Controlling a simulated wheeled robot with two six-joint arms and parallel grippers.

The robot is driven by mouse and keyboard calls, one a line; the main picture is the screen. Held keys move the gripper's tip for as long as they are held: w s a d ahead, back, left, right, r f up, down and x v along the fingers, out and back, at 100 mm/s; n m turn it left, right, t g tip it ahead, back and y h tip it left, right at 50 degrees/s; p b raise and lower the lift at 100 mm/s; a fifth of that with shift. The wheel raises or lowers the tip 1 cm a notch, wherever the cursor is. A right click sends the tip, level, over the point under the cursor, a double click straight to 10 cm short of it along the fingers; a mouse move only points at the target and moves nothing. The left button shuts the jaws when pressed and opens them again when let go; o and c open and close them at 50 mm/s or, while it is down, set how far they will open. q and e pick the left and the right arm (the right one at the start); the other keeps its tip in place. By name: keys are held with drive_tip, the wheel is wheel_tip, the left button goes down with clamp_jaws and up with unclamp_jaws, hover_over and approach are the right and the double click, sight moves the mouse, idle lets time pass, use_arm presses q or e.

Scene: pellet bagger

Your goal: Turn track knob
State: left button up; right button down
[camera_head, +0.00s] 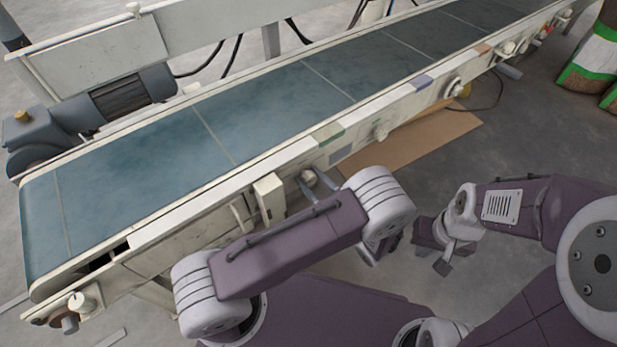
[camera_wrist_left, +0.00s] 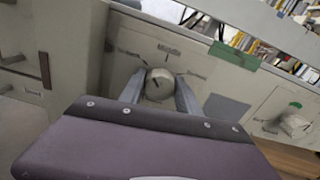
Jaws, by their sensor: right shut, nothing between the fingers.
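The track knob (camera_wrist_left: 159,84) is a round pale knob with a dark pointer mark on the grey side panel of the conveyor. Printed labels surround it, one above and one on each side; the pointer slants from upper left to lower right. My left gripper (camera_wrist_left: 160,92) has one finger on each side of the knob, and both seem to touch it. In the head view my left gripper (camera_head: 322,184) is at the conveyor's near side, partly hidden by my wrist. My right gripper (camera_head: 437,254) is shut and empty, above the floor, away from the conveyor.
The conveyor's green-blue belt (camera_head: 200,140) runs from lower left to upper right. Other knobs, such as one along the rail (camera_head: 380,129), sit further right. A motor (camera_head: 120,95) is at the left. Cardboard (camera_head: 420,145) lies on the floor. Sacks (camera_head: 592,62) stand at far right.

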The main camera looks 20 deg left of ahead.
use_arm(q)
clamp_jaws()
drive_tip(key=shift+r+n+p, duration=0.25)
drive_tip(key=shift+n+p, duration=0.35)
drive_tip(key=shift+p, duration=0.15)
drive_tip(key=shift+f+n, duration=0.2)
drive_tip(key=shift+n, duration=0.5)
drive_tip(key=o, duration=0.6)
unclamp_jaws()
